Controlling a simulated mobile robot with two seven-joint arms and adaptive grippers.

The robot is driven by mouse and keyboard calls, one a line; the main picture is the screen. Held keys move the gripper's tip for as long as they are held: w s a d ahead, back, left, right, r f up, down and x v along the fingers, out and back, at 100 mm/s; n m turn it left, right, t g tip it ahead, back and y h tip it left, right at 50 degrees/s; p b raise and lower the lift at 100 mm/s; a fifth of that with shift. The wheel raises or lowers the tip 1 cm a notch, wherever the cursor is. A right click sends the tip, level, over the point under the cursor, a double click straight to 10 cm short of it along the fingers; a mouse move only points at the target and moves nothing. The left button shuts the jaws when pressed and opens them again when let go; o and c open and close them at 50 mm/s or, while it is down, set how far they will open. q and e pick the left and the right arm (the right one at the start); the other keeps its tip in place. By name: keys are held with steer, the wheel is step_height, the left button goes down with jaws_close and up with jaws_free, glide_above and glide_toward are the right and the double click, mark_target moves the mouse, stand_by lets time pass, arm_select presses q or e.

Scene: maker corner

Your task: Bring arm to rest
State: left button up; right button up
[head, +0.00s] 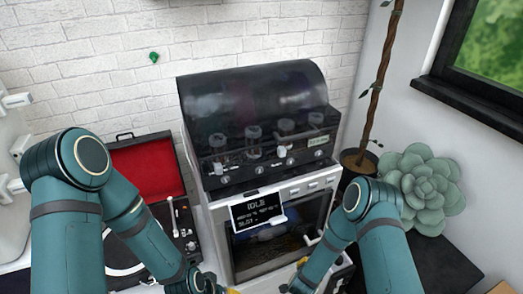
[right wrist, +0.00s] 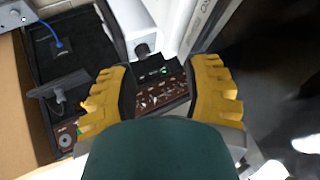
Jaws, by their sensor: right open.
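My right arm (head: 385,240) comes in from the lower right of the head view, bent, with its forearm pointing down in front of the machine. My right gripper (right wrist: 163,72) shows in the right wrist view with its two yellow fingers spread wide and nothing held between them. Only a bit of its yellow shows in the head view. My left arm (head: 65,235) comes in from the left and reaches down to the bottom edge. My left gripper (head: 233,291) is almost wholly cut off there, so its jaws and anything in them are hidden.
A white machine with a dark curved hood (head: 255,95) and a small screen reading IDLE (head: 258,211) stands in the middle. An open red-lined case with a turntable (head: 145,165) is at its left. A succulent (head: 425,185) and a potted trunk (head: 358,160) stand right.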

steer(key=s+a+r+n+g+y, duration=0.2)
steer(key=s+a+r+n+y, duration=0.1)
steer(key=s+r+n, duration=0.2)
steer(key=s+a+r+n+g+y, duration=0.3)
steer(key=s+r, duration=0.4)
steer(key=s, duration=0.3)
steer(key=shift+s+a+r+n+g+y, duration=0.25)
steer(key=shift+a+r+n+y, duration=0.35)
steer(key=shift+n, duration=0.6)
steer(key=shift+d+f, duration=0.2)
